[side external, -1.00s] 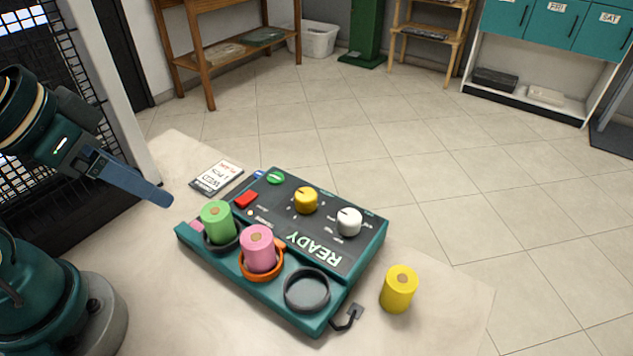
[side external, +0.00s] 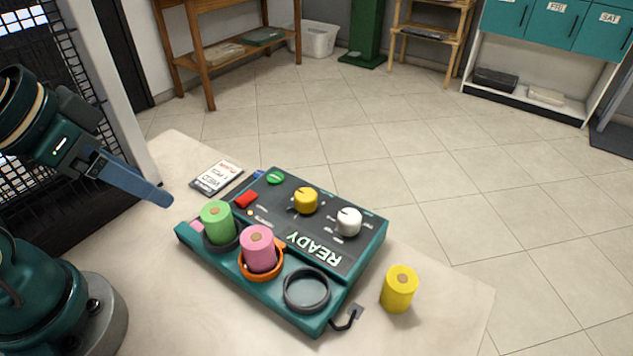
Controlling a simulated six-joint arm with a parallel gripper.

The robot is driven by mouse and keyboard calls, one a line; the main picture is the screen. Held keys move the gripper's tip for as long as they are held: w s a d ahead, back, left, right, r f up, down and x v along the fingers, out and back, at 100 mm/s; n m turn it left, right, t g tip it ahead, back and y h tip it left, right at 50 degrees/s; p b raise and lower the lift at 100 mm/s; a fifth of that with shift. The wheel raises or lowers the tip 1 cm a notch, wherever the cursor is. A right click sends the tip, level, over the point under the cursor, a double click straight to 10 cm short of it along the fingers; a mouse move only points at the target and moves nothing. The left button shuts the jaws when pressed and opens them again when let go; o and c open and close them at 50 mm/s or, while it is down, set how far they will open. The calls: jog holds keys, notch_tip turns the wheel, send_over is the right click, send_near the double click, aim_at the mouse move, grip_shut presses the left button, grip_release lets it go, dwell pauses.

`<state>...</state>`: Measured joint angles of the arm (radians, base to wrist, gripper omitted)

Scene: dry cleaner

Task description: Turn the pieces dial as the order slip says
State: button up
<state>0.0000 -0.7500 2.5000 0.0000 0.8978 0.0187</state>
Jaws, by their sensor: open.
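A teal machine (side external: 352,283) lies on the pale table. Its dark panel carries a yellow dial (side external: 305,201) and a white dial (side external: 348,221); their markings are too small to read, so I cannot tell which is the pieces dial. A lit display (side external: 314,248) reads READY. The order slip (side external: 216,178) lies behind the machine's left end; it seems to say WED, and its other print is unclear. My gripper (side external: 165,200) is at the left, above the table and apart from the machine. It is open and empty; its fingers overlap in this view.
Green (side external: 217,223) and pink (side external: 258,249) rolls stand in ring holders on the machine; a third ring (side external: 307,290) is empty. A yellow roll (side external: 398,289) stands on the table to the right. A red button (side external: 246,199) and green button (side external: 275,178) are on the panel.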

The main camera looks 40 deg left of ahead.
jog(key=w+d+r+m+t, duration=0.1)
jog(key=w+d+r+m, duration=0.1)
jog(key=w+r, duration=0.15)
jog(key=m+g+h, duration=0.3)
jog(key=m, duration=0.1)
send_over(304, 194)
jog(key=s+a, duration=0.2)
jog(key=f, duration=0.8)
jog(key=shift+w+d+f, duration=0.15)
jog(key=shift+d+f, duration=0.15)
jog(key=shift+f, duration=0.25)
jog(key=shift+x, duration=2.35)
